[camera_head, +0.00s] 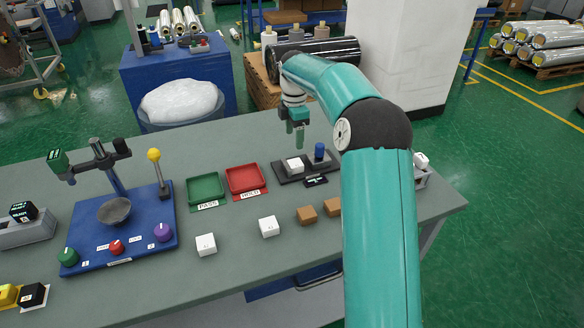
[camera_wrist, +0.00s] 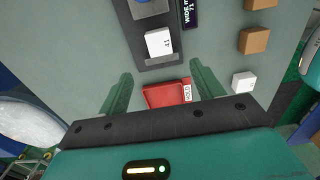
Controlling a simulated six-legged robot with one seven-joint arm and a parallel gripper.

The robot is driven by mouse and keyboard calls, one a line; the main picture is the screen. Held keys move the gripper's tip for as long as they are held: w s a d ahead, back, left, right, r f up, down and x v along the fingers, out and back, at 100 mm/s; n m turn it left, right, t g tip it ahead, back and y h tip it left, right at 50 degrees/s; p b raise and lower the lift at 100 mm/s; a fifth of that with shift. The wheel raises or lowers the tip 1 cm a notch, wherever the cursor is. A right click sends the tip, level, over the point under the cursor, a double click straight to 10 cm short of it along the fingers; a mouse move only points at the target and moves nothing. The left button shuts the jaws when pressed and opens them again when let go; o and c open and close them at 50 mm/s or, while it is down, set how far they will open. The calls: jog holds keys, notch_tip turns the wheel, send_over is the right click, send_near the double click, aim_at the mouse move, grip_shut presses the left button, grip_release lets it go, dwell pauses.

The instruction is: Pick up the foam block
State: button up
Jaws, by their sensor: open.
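No block is readably named as foam, so I cannot tell which one it is. A white block (camera_head: 295,165) sits on a dark plate (camera_head: 285,178); it also shows in the wrist view (camera_wrist: 159,42), with a printed mark. Two more white blocks, one at the front (camera_head: 206,245) and one nearer the middle (camera_head: 269,227), stand on the grey table.
A green tray (camera_head: 207,201) and a red tray (camera_head: 246,194) lie left of the dark plate. A blue stand (camera_head: 118,240) with a bowl and knobs fills the left. A small white item (camera_head: 421,159) is at the right.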

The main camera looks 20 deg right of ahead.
send_over(295, 163)
notch_tip(295, 163, down, 6)
jog(key=shift+d+f, duration=0.1)
jog(key=shift+f, duration=0.1)
notch_tip(295, 163, down, 5)
jog(key=shift+f, duration=0.1)
jog(key=shift+c, duration=0.3)
jog(key=c, duration=1.1)
